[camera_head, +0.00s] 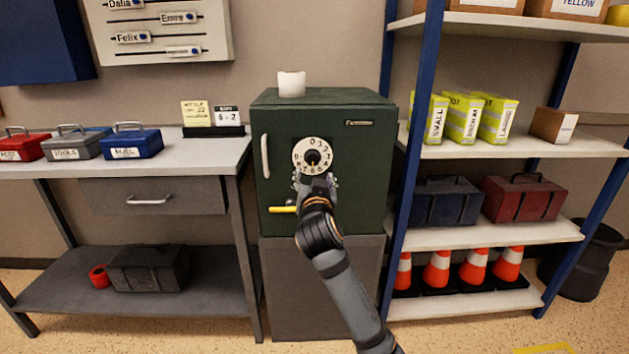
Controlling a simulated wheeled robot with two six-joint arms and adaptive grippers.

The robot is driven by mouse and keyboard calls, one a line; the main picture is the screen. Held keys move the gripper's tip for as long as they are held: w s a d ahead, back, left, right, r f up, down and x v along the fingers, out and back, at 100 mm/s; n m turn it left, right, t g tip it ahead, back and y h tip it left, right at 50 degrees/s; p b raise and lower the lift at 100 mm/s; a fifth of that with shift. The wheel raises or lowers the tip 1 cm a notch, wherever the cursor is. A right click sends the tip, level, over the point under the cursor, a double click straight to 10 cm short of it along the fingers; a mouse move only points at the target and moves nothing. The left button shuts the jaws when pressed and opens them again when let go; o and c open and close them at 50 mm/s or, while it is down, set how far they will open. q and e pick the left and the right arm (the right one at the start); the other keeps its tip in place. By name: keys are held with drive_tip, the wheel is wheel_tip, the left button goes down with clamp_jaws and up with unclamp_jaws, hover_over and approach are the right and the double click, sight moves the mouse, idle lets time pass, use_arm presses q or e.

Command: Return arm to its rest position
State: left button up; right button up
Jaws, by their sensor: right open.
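My right arm reaches up from the bottom of the view to the front of a dark green safe (284,123). My right gripper (315,180) is open, just below and in front of the safe's round white dial (313,147). I cannot tell whether its fingertips touch the dial. A yellow lever (281,209) on the safe door sticks out to the left of my right wrist. A pale vertical handle (264,156) is on the door's left side. The door looks closed. My left gripper is not in view.
A desk (195,158) with several toolboxes stands left of the safe. A blue-posted shelf rack (400,200) stands close on the right, holding yellow boxes, cases and traffic cones. A white object (291,84) is on top of the safe. Floor shows clear at lower left.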

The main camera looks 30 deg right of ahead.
drive_tip(key=shift+s+a, duration=0.25)
drive_tip(key=shift+s, duration=0.3)
drive_tip(key=shift+f, duration=0.1)
